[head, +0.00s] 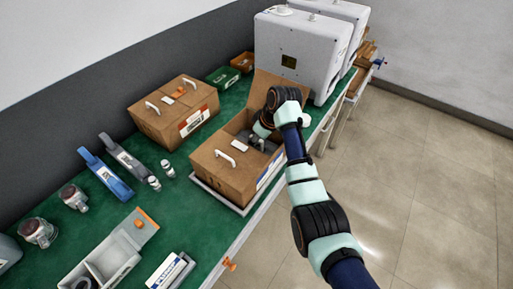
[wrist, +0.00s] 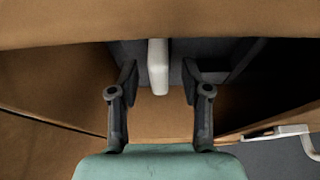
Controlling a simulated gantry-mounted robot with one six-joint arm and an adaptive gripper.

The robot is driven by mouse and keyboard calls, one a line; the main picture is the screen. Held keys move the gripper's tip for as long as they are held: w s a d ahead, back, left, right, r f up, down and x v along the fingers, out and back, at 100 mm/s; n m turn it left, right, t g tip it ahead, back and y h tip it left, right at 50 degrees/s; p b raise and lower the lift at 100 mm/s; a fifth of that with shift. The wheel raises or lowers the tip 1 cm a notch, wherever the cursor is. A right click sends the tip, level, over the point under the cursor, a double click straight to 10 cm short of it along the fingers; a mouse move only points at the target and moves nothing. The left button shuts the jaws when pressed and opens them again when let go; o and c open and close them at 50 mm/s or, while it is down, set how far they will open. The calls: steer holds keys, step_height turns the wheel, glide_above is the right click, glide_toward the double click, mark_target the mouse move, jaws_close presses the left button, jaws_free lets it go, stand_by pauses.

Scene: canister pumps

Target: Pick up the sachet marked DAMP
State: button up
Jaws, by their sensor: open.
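An open cardboard box (head: 228,178) stands on the green bench, its flap raised at the back. My gripper (head: 258,142) reaches down into this box. In the wrist view, its two dark fingers (wrist: 158,84) are spread apart. A slim white piece (wrist: 158,62) lies between them, against dark grey material inside the box. There is space between it and each finger. It may be the sachet, but no DAMP lettering is readable in either view. In the head view, my arm and gripper hide part of the box's inside.
A closed cardboard box (head: 170,115) with white handles stands behind to the left. Big white machines (head: 297,52) stand close beyond the open box. Blue and grey tools, glass jars and an open grey case (head: 108,262) occupy the left bench. Open floor lies right.

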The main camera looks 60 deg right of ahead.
steer(key=shift+c, duration=0.2)
jaws_close()
steer(key=shift+r, duration=0.15)
step_height(320, 180, up, 20)
steer(key=p, duration=0.6)
